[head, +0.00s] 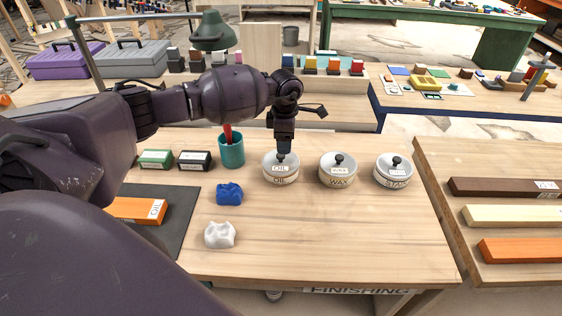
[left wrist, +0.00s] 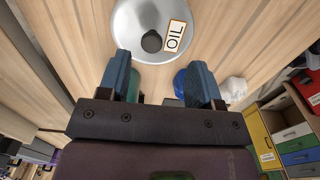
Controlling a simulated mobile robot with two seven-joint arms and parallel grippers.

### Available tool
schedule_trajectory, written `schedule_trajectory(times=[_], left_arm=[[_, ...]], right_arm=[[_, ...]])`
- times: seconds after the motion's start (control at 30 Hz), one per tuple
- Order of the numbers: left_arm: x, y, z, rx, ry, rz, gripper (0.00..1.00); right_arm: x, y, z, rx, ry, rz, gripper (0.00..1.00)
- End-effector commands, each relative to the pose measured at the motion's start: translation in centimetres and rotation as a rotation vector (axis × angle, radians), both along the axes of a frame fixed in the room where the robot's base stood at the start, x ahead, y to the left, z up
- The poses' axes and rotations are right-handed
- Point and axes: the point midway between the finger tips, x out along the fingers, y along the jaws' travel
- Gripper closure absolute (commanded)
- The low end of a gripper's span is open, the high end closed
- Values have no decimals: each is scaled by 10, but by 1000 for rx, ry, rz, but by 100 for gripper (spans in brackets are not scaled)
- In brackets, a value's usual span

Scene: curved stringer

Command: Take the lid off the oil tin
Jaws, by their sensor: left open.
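The oil tin (head: 281,178) is a round pale tin marked OIL, standing on the wooden bench. Its lid (head: 272,162) is on, with a dark knob (head: 281,158) on top and an OIL label. My left gripper (head: 284,150) points down just above the knob. In the left wrist view the lid (left wrist: 130,18) and knob (left wrist: 151,41) show ahead of the open blue fingertips (left wrist: 162,72). The fingers look empty; I cannot tell whether they touch the knob. My right gripper is out of view.
The wax tin (head: 338,175) and another lidded tin (head: 393,174) stand to the right. A teal cup (head: 231,152) with a red-handled tool stands close left. Blue (head: 229,195) and white (head: 220,235) cloths lie in front. The bench's front right is clear.

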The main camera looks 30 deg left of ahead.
Motion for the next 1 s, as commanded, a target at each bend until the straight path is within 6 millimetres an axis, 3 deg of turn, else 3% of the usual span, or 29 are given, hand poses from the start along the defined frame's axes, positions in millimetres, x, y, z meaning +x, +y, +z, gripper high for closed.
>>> schedule_trajectory(times=[0.53,0.87,1.0], left_arm=[[0,13,-58,-3,1,1,41],[1,14,-65,-1,-2,0,41],[1,14,-65,-1,-2,0,58]], right_arm=[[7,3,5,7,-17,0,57],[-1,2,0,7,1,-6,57],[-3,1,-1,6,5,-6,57]])
